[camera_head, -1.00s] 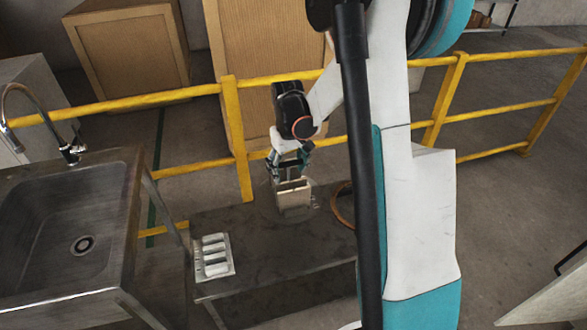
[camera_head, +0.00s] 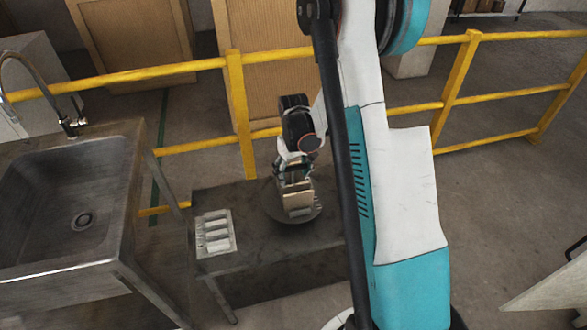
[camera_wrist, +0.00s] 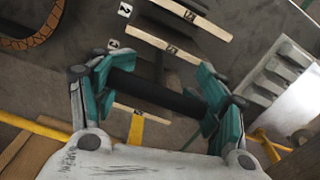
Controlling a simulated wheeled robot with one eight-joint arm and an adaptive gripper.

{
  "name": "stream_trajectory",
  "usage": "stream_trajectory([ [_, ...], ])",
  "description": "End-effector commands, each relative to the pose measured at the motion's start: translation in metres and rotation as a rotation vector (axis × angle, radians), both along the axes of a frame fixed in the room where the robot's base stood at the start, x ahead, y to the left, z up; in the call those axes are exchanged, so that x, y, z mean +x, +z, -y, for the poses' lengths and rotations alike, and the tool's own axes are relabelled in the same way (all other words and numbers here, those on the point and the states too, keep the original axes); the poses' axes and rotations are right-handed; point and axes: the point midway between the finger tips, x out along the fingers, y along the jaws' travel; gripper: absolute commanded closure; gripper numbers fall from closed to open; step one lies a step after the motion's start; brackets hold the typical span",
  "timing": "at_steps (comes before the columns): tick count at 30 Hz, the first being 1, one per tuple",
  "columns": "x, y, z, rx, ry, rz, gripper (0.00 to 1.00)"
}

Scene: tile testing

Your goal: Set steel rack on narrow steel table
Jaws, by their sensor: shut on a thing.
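My gripper (camera_head: 295,177) is shut on a dark cylindrical bar (camera_wrist: 155,93), which looks like the handle of the steel rack. Its fingers (camera_wrist: 162,90) close at both ends of the bar in the wrist view. Pale tiles (camera_head: 298,199) with small numbered tags stand on edge below it; they also show in the wrist view (camera_wrist: 162,45). A dark round shape (camera_head: 285,215) lies under the tiles. The narrow steel table (camera_head: 262,258) is directly below. Whether the rack touches the table top I cannot tell; the rack's frame is mostly hidden.
A grey block with pale bars (camera_head: 215,233) sits at the table's left end. A brown ring (camera_wrist: 32,28) shows in the wrist view. A steel sink (camera_head: 70,210) stands left. A yellow railing (camera_head: 200,148) runs behind the table. The table's front strip is clear.

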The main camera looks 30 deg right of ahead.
Motion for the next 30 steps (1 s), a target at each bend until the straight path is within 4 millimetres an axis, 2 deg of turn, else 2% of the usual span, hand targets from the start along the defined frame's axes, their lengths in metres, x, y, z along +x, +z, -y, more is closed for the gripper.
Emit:
stream_trajectory([
  [1, 0.000, -0.008, 0.000, 0.000, 0.000, 0.000, 0.94],
  [3, 0.000, -0.013, 0.000, 0.000, 0.000, 0.000, 0.94],
  [18, 0.000, -0.019, 0.000, 0.000, 0.000, 0.000, 0.94],
  [19, 0.000, -0.019, 0.000, 0.000, 0.000, 0.000, 0.31],
  [21, 0.000, -0.018, 0.000, 0.000, 0.000, 0.000, 0.15],
  [22, 0.000, -0.018, 0.000, 0.000, 0.000, 0.000, 0.08],
  [30, 0.000, -0.018, 0.000, 0.000, 0.000, 0.000, 0.08],
])
